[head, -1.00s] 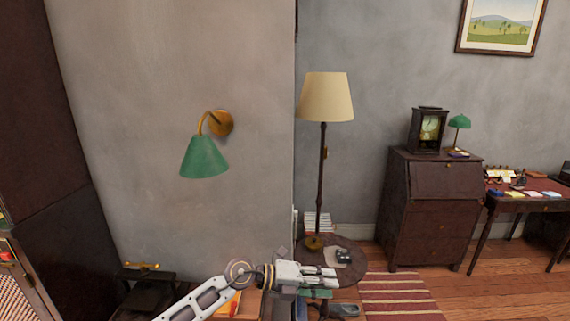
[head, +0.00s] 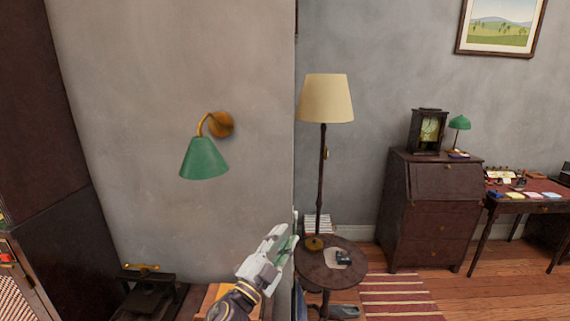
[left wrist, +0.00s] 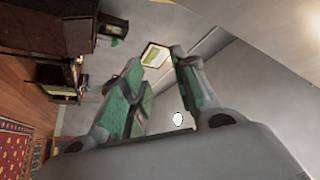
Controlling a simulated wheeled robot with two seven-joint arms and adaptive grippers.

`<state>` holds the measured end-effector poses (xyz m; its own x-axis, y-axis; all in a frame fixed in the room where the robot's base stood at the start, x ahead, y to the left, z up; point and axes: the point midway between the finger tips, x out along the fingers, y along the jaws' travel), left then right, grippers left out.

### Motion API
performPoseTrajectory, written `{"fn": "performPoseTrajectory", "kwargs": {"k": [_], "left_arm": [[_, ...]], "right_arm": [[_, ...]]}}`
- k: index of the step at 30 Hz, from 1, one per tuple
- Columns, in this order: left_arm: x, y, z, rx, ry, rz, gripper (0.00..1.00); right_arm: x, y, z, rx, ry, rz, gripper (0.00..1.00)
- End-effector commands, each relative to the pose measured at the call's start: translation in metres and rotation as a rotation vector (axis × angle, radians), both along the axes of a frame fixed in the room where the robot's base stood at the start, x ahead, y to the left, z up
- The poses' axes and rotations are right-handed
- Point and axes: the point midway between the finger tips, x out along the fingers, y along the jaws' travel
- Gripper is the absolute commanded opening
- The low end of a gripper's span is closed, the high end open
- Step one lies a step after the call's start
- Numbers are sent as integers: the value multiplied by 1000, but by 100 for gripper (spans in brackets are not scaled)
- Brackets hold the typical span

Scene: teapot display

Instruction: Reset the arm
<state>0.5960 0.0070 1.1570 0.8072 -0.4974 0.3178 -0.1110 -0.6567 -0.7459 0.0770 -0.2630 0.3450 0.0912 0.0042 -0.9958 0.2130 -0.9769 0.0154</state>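My left gripper (head: 283,238) shows at the bottom middle of the head view, its fingers pointing up and to the right. It is in front of the wall corner, just left of the round side table in the picture. In the left wrist view its two green-padded fingers (left wrist: 158,66) stand apart with nothing held between them. My right gripper is not in view.
A floor lamp (head: 326,100) stands by the round side table (head: 318,272). A green wall lamp (head: 204,158) hangs at left. A dark bureau (head: 434,215) and a writing desk (head: 530,206) stand at right. Wooden floor (head: 480,294) lies clear before them.

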Motion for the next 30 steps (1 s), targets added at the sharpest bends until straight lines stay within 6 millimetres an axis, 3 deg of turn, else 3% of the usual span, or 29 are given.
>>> {"fn": "performPoseTrajectory", "kwargs": {"k": [9, 17, 23, 30], "left_arm": [[3, 74, -45, -172, 280, 248, 29], [-16, 128, -102, -266, 544, 427, 29], [-45, 162, -150, -314, 763, 542, 29], [-99, 191, -205, -344, 1040, 652, 29]], "right_arm": [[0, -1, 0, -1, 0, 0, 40], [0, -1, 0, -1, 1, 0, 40], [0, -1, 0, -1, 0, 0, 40], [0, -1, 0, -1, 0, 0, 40]]}}
